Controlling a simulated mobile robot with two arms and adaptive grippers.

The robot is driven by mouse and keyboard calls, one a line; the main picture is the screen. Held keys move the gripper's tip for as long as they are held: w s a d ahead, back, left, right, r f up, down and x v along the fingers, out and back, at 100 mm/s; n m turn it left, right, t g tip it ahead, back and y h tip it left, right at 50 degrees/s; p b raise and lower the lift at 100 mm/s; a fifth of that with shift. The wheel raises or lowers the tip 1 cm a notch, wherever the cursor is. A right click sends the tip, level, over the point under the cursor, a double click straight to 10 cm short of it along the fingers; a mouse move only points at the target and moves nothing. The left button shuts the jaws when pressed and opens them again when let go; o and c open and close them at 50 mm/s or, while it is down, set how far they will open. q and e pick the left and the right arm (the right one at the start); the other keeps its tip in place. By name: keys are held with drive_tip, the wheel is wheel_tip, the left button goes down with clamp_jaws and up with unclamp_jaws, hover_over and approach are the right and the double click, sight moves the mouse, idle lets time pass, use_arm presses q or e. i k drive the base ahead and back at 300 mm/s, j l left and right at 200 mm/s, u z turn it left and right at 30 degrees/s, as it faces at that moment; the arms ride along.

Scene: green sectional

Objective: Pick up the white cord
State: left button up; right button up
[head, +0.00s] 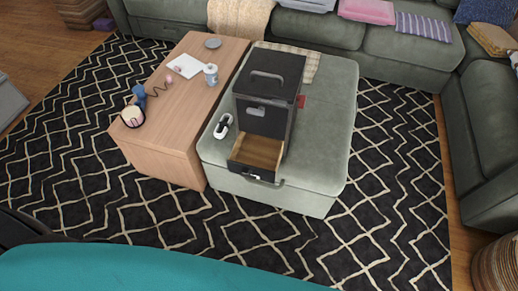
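A small white looped item with a dark middle (223,126), which looks like the white cord, lies on the grey-green ottoman (325,140). It is near the ottoman's left edge, just left of a black drawer box (268,95). It is too small to make out its ends. Neither of my grippers shows in the head view.
The box's lower wooden drawer (257,154) is pulled open towards me. A wooden table (178,110) stands against the ottoman's left side, with a canister (211,74), paper and several small things. A green sectional (345,37) lies behind. Patterned rug (385,225) is clear in front.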

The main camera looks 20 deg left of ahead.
sight(226, 126)
drive_tip(key=j+z, duration=0.45)
drive_tip(key=j, duration=1.15)
